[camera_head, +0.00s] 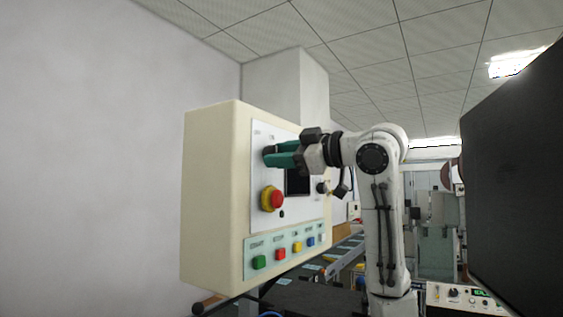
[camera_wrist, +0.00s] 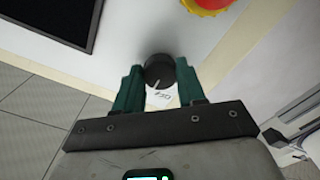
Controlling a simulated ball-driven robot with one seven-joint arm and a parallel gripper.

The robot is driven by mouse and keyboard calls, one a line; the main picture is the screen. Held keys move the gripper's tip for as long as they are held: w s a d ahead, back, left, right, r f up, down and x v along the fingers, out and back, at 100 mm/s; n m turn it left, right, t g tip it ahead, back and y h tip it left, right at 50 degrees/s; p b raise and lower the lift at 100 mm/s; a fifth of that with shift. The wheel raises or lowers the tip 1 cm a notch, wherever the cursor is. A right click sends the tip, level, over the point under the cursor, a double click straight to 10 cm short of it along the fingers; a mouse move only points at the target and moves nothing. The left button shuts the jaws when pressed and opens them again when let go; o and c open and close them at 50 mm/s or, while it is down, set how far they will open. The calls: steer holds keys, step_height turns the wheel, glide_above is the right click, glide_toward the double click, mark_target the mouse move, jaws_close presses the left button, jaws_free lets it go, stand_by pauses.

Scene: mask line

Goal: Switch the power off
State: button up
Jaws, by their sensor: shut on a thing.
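The power switch is a round black knob (camera_wrist: 160,72) on the white panel face, seen in the wrist view with a light pointer mark and a small printed label below it. My gripper (camera_wrist: 160,84) has its two green fingers on either side of the knob and is shut on it. In the head view my gripper (camera_head: 270,155) reaches the upper left of the panel of the cream control box (camera_head: 212,200). The knob itself is mostly hidden there by the fingers.
A red and yellow emergency stop button (camera_head: 272,198) sits below my gripper. A dark screen (camera_head: 298,183) is beside it. A row of coloured buttons (camera_head: 281,254) lines the box's lower edge. A large dark panel (camera_head: 515,170) stands at the right.

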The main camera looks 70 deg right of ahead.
steer(key=shift+n+b, duration=1.25)
steer(key=shift+n, duration=2.85)
steer(key=o, duration=1.1)
steer(key=shift+c, duration=0.2)
steer(key=shift+r, duration=0.1)
steer(key=shift+s, duration=0.1)
steer(key=b+v, duration=0.3)
steer(key=v, duration=0.7)
steer(key=shift+s, duration=0.35)
